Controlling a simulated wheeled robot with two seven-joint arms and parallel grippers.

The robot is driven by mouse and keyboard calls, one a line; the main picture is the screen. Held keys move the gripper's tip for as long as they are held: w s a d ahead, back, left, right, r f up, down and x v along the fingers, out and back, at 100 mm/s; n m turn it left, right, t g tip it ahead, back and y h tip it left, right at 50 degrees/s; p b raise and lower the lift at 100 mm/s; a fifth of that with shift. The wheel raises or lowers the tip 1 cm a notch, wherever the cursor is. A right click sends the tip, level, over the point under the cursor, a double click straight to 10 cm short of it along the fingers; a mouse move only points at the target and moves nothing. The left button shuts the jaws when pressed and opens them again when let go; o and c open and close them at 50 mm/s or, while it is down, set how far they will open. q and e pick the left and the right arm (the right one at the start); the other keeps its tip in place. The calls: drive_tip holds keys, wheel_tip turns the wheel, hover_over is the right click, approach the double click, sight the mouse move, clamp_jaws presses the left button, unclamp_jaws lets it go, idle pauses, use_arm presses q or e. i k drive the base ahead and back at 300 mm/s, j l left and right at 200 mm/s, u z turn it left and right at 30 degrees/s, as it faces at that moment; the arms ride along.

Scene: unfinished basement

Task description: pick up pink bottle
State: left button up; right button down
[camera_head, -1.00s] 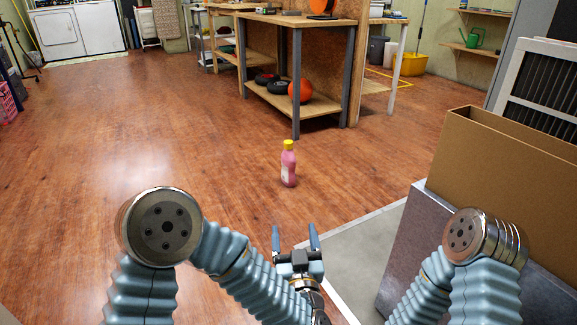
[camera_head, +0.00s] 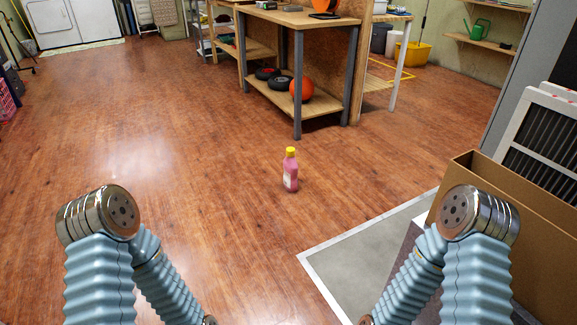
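The pink bottle (camera_head: 290,172) with a yellow cap stands upright on the wooden floor, a little right of the middle of the head view. Nothing touches it. My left arm comes in from the lower left and my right arm from the lower right. Both grippers are below the bottom edge of the picture and out of view.
A wooden workbench (camera_head: 300,20) with grey legs stands behind the bottle; tyres and an orange ball (camera_head: 302,88) lie on its lower shelf. A cardboard box (camera_head: 520,205) stands at the right, beside a grey mat (camera_head: 370,260) with a pale edge. The floor around the bottle is clear.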

sight(291, 168)
drive_tip(key=i+j, duration=0.2)
drive_tip(key=i, duration=0.35)
drive_tip(key=i+j, duration=0.15)
drive_tip(key=i, duration=0.4)
drive_tip(key=i+j, duration=0.2)
drive_tip(key=i, duration=0.35)
drive_tip(key=i+j, duration=0.15)
drive_tip(key=i, duration=0.4)
drive_tip(key=i+z, duration=0.2)
drive_tip(key=z, duration=0.2)
drive_tip(key=i+j+z, duration=0.15)
drive_tip(key=z, duration=0.25)
drive_tip(key=i+j+z, duration=0.15)
drive_tip(key=z, duration=0.3)
drive_tip(key=i+j+z, duration=0.1)
drive_tip(key=j+z, duration=0.3)
drive_tip(key=l+z, duration=0.25)
drive_tip(key=j, duration=0.1)
